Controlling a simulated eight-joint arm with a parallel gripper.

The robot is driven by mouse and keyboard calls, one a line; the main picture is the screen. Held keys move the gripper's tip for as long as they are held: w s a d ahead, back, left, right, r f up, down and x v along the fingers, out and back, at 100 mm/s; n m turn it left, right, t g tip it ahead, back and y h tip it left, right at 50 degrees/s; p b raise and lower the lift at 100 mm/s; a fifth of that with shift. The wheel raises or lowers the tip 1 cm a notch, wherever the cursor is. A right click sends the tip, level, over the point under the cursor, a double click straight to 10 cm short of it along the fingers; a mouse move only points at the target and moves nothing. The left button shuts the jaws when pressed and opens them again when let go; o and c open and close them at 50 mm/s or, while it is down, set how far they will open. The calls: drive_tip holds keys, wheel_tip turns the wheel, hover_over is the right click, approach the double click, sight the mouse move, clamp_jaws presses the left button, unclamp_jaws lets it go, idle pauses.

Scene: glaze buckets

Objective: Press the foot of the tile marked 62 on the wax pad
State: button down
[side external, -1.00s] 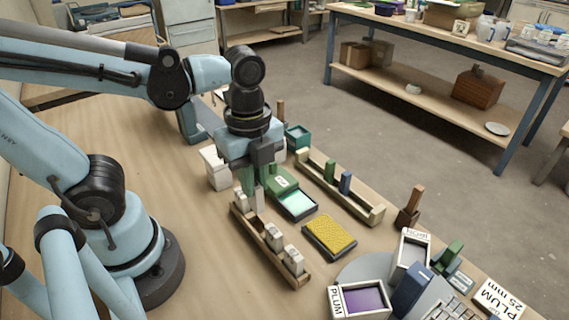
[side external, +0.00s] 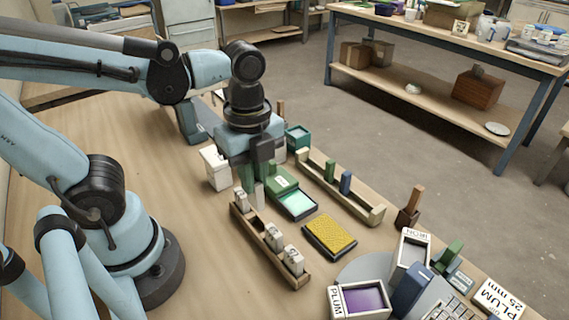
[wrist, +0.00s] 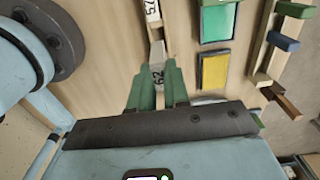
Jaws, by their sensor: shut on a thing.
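My gripper (side external: 251,182) has green fingers shut on a pale tile (side external: 260,194), held upright just above the wooden rack (side external: 299,282). Two pads lie right of the rack: a mint-green pad (side external: 298,204) in a dark frame with a green lid, and a yellow textured pad (side external: 330,237) in a dark tray. No label tells which is wax. Both also show in the wrist view, mint (wrist: 218,20) and yellow (wrist: 214,70). The tile's foot is hard to make out.
Other pale tiles (side external: 274,236) stand in the rack. A long wooden rail (side external: 372,214) with green and blue blocks lies beyond the pads. A white box (side external: 215,167) stands left of my gripper. A plum glaze bucket (side external: 338,305) and other containers crowd the front right.

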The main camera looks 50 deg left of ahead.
drive_tip(key=w, duration=1)
hover_over(297, 202)
drive_tip(key=shift+f, duration=2.5)
drive_tip(key=shift+f, duration=0.7)
idle(0.4)
wheel_tip(297, 202, up, 6)
idle(0.9)
